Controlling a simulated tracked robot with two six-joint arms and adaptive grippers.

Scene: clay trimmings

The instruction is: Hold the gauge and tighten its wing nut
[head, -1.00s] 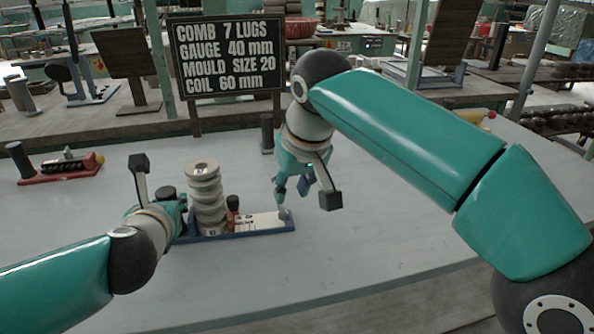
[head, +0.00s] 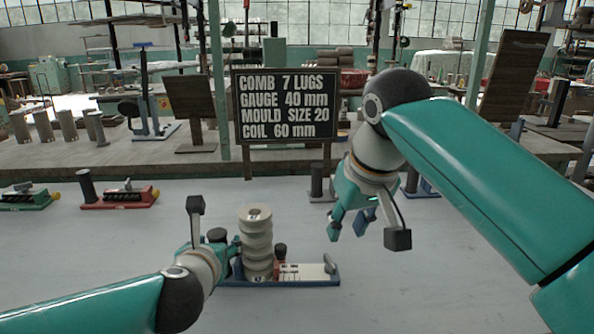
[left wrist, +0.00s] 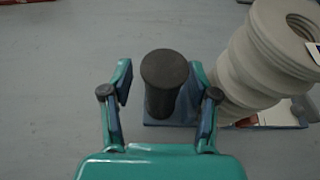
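The gauge is a low blue base with a white marked scale (head: 303,271). A dark post (head: 217,236) stands at its left end; it also shows in the left wrist view (left wrist: 163,85). A small dark-and-red knob (head: 280,254) and a grey upright piece (head: 329,265) at the right end stand on it; I cannot tell which is the wing nut. My left gripper (left wrist: 160,95) is open, one finger on each side of the post, with narrow gaps showing. My right gripper (head: 348,230) is open and empty, above the gauge's right end.
A stack of pale ringed discs (head: 257,243) stands against the gauge, close to my left gripper's right finger. A red-based device (head: 120,199) and a green-based one (head: 25,200) lie at left. A sign (head: 285,105) stands behind.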

